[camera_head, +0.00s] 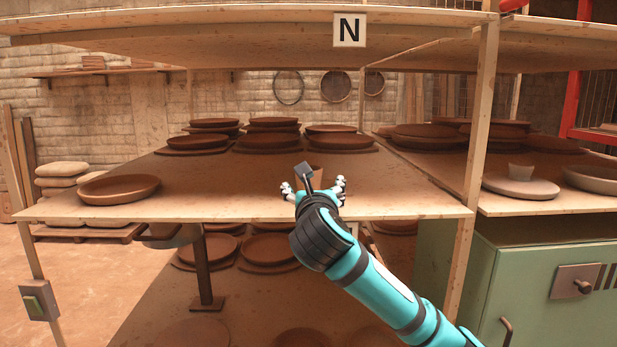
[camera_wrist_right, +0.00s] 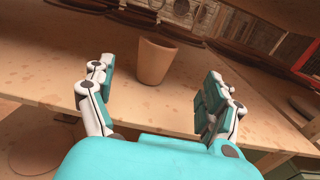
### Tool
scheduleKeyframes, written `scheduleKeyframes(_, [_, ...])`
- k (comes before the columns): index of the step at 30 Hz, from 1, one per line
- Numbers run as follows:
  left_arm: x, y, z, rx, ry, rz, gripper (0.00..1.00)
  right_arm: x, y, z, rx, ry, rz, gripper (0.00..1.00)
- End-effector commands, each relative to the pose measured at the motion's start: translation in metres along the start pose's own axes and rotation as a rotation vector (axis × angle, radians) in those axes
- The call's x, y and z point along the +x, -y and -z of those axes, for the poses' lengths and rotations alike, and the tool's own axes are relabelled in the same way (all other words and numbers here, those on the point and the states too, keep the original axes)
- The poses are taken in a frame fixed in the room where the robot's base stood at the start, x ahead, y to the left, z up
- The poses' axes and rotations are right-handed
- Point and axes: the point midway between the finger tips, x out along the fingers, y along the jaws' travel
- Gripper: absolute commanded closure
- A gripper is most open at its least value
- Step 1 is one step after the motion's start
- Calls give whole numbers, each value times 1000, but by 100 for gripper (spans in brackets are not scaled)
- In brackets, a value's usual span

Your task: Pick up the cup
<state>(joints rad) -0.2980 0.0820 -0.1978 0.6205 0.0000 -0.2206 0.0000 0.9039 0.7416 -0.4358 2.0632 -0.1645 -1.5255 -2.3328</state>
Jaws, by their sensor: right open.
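A plain clay-brown cup (camera_wrist_right: 155,60) stands upright on the wooden shelf board. In the head view the cup (camera_head: 316,172) is mostly hidden behind my right gripper (camera_head: 316,188). In the right wrist view my right gripper (camera_wrist_right: 155,95) is open. Its two fingers stand apart, one to the left and one to the right, with the cup beyond them and between their lines. The fingers do not appear to touch the cup. My left gripper is not in view.
The middle shelf (camera_head: 230,205) has a clear front part. A brown plate (camera_head: 119,188) lies at its left, and stacked plates (camera_head: 272,125) stand further back. A wooden post (camera_head: 478,125) rises right of my arm. An upper shelf (camera_head: 260,45) hangs above.

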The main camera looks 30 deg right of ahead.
Motion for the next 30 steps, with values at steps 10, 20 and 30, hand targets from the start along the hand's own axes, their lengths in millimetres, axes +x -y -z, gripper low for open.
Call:
scheduleKeyframes(10, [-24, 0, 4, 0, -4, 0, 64, 53, -1, 0, 2, -2, -1, 13])
scheduleKeyframes(20, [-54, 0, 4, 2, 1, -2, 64, 90, -6, -2, 2, -5, 1, 13])
scheduleKeyframes(30, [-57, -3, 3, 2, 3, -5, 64, 108, -6, 2, 3, -1, -2, 13])
